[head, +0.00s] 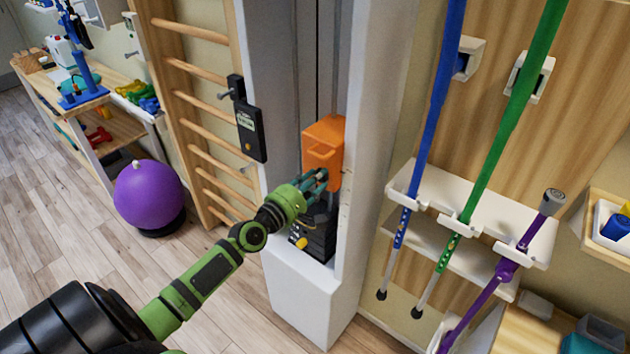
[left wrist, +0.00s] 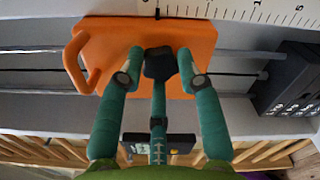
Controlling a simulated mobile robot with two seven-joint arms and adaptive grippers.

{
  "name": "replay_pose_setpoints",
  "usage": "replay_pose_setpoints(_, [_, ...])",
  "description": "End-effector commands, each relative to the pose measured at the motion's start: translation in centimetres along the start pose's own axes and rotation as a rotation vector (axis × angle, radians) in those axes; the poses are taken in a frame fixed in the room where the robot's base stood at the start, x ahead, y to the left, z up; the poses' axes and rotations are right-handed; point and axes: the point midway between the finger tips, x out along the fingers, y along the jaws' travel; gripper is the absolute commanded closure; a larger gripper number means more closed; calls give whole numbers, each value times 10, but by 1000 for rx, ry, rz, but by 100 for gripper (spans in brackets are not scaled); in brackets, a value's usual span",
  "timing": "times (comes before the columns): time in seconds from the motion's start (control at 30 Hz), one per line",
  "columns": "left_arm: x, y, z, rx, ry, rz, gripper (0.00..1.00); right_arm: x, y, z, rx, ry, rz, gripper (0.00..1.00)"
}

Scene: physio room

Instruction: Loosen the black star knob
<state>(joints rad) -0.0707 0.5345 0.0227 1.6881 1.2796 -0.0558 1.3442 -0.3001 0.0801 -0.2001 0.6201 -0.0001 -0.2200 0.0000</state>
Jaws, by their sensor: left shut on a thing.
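The black star knob (left wrist: 158,66) sits on the face of an orange carriage (left wrist: 112,40) in the left wrist view. The orange carriage (head: 324,136) rides in the tall white column in the head view. My left gripper (head: 318,180) reaches its lower front. In the left wrist view the green fingers of my left gripper (left wrist: 160,72) close around the knob from both sides and from below. In the head view the fingers hide the knob. My right gripper is in neither view.
A black weight stack (head: 316,238) stands below the carriage inside the white column (head: 305,300). A black display box (head: 250,134) hangs left of it, by wooden wall bars (head: 200,105). Blue, green and purple poles stand in a white rack (head: 480,200) at right. A purple ball (head: 148,196) lies at left.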

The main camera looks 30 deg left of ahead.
Motion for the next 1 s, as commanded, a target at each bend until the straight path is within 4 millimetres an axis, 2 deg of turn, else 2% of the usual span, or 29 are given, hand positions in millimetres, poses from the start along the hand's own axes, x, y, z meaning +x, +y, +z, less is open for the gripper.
replay_pose_setpoints(0.4, [0, 2, 0, -7, 1, 4, 97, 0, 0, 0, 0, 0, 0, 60])
replay_pose_setpoints(0.43, [0, 2, 0, -7, 1, 4, 61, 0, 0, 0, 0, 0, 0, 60])
replay_pose_setpoints(0.47, [0, 2, 0, -7, 1, 4, 49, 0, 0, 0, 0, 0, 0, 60])
replay_pose_setpoints(0.5, [0, 2, 0, -6, 1, 4, 41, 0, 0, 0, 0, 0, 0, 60])
replay_pose_setpoints(0.83, [-1, 0, 0, -6, 0, 0, 41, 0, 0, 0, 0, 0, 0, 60])
replay_pose_setpoints(1.0, [-14, -1, -1, -6, 1, -2, 41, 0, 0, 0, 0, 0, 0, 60])
